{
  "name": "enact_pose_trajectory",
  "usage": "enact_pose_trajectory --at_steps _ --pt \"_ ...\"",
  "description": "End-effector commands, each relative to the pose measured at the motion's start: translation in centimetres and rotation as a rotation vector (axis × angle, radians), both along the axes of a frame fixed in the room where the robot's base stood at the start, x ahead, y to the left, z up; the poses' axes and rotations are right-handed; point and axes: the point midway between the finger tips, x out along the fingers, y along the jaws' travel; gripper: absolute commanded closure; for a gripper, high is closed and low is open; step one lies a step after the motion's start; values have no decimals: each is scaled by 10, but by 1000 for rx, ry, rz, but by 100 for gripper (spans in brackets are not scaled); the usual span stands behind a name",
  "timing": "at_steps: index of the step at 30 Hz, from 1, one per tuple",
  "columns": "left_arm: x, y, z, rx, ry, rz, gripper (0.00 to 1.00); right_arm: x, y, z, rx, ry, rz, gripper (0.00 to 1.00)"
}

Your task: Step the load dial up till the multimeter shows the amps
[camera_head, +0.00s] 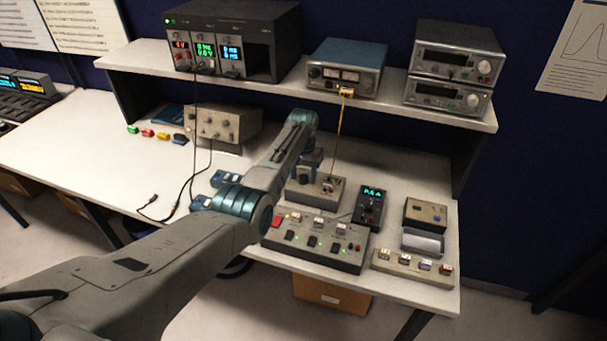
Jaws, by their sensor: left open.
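The multimeter (370,208) is a dark handheld unit on the bench with a lit cyan display, too small to read surely. Left of it a grey box (316,196) carries a dark knob (305,175), which looks like the load dial, and a second fitting where a yellow lead ends. My left gripper (310,166) is open and points down just over the box, close to the knob. My arm and wrist partly hide the gap, so I cannot tell whether the fingers touch the knob. My right gripper is not in view.
A switch panel (315,245) with green lights lies in front of the box. A yellow lead (338,135) hangs from the blue-topped instrument (347,70) on the shelf (270,90). Small boxes (425,215) stand at right. Black leads (175,200) lie left, beside bare bench.

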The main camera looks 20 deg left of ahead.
Motion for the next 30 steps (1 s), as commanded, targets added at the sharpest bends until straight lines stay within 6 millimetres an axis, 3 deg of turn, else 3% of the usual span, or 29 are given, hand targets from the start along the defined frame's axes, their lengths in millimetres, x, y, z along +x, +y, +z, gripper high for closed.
enact_pose_trajectory --at_steps 5,18,30 --pt "1 0 17 0 -5 0 52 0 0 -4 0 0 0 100" --pt "1 0 95 0 -5 0 52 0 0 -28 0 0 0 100" --pt "0 0 107 0 -2 0 52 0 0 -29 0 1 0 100"
